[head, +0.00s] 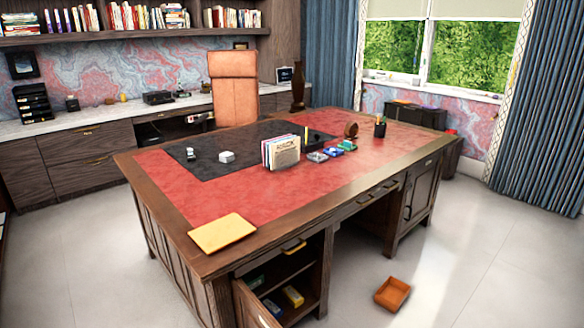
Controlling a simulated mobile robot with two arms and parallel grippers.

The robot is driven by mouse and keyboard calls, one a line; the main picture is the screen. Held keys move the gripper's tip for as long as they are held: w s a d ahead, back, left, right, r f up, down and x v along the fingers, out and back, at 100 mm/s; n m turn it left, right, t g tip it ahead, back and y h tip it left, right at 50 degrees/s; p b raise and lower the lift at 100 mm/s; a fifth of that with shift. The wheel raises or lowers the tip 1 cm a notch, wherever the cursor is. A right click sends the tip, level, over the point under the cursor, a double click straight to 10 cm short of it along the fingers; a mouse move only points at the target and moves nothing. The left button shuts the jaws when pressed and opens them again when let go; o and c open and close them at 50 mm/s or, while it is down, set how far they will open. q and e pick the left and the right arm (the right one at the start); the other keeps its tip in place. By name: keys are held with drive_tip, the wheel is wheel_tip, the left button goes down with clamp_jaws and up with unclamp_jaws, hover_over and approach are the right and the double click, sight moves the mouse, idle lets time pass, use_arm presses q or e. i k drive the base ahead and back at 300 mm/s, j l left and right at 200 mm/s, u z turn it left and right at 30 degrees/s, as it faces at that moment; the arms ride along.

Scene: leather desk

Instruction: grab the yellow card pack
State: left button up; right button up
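A small yellow box (293,296) lies inside the open compartment at the near end of the desk, low down on its floor. It looks like a card pack, but it is too small to read. A second small box (272,308), yellow and blue, lies left of it, partly in shadow. A green box (256,281) sits farther left in the same compartment. Neither of my grippers shows in the head view.
The wooden desk (180,222) has a red leather top, with a flat yellow pad (222,233) at its near corner. An open cabinet door (252,306) stands below. The floor around is mostly clear.

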sight(294, 297)
drive_tip(key=i+l+u, duration=0.2)
drive_tip(key=l, duration=0.25)
drive_tip(key=i+l+u, duration=0.1)
drive_tip(key=l+u, duration=0.15)
drive_tip(key=l, duration=0.2)
drive_tip(key=i+l+u, duration=0.2)
drive_tip(key=l, duration=0.3)
drive_tip(key=l+u, duration=0.25)
drive_tip(key=l, duration=0.2)
drive_tip(key=k, duration=0.05)
